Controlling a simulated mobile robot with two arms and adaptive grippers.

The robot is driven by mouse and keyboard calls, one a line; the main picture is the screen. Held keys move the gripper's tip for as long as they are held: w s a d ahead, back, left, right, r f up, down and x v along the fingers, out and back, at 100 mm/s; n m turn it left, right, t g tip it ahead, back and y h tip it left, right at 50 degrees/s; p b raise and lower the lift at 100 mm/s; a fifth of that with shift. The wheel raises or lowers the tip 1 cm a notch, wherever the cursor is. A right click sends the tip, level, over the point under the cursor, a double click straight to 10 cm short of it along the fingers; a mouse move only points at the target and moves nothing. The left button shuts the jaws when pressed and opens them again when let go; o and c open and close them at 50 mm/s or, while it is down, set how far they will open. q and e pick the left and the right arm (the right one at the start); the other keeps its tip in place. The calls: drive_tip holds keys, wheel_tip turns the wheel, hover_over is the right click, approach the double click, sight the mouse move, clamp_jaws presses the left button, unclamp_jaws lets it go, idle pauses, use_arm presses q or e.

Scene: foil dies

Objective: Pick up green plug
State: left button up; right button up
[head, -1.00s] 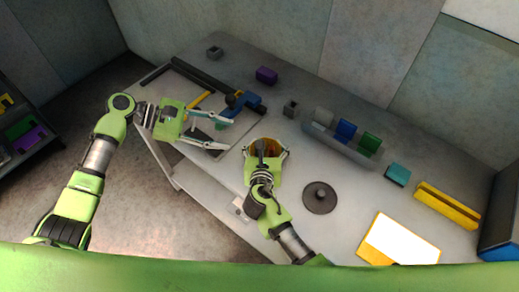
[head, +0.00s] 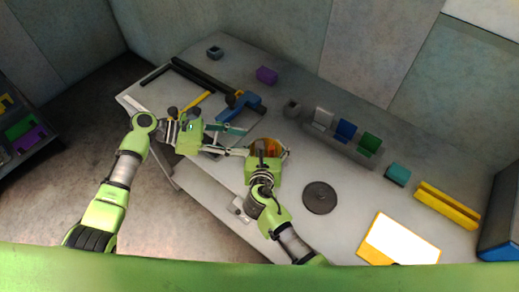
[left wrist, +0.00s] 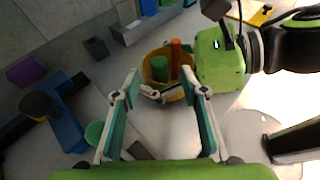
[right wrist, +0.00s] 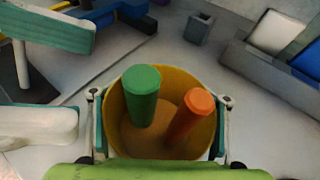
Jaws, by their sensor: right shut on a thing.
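The green plug (right wrist: 142,95) stands in a yellow cup (right wrist: 165,150), leaning a little, beside an orange plug (right wrist: 190,115). The green plug also shows in the left wrist view (left wrist: 160,69), inside the cup beyond my left fingertips. My left gripper (head: 247,141) is open and empty, just left of the cup in the head view. Its fingers point toward the cup, and the plug is not between them. In the head view the green plug is hard to make out.
A grey rack (head: 340,143) holds white, blue and green blocks behind the cup. A dark round disc (head: 320,198) lies to the right. A blue clamp-like tool (head: 240,105) lies beyond my left gripper. The table's front edge is close below the arms.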

use_arm(q)
drive_tip(key=x, duration=0.4)
drive_tip(key=shift+w+d, duration=0.15)
drive_tip(key=shift+d, duration=0.05)
use_arm(e)
drive_tip(key=shift+f, duration=0.1)
use_arm(q)
clamp_jaws()
drive_tip(key=shift+r, duration=0.1)
wheel_tip(320, 180, up, 10)
use_arm(e)
drive_tip(key=o, duration=1.4)
drive_tip(key=shift+o, duration=0.2)
drive_tip(key=shift+s, duration=0.1)
